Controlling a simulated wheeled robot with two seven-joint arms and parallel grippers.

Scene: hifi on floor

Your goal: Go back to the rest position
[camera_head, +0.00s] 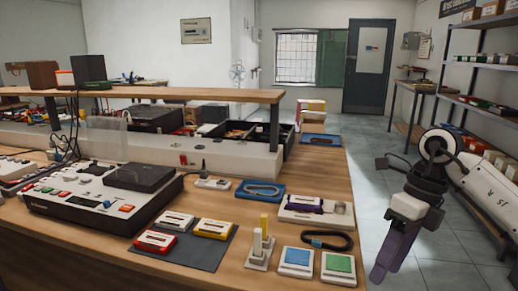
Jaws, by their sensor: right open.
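My right gripper (380,274) is at the right of the head view, with its arm coming in from the right edge. Its purple finger points down beside the right edge of the wooden table (335,175), over the grey floor. It is open, and I see nothing held in it. It is apart from the things on the table. My left gripper is not in view.
A black and white device (95,205) stands on the table's left. A dark mat (190,250) carries red and yellow cassettes. Blue and green pads (338,265) lie near the front right. A shelf unit (478,75) stands at right. Floor (360,130) beyond the table is clear.

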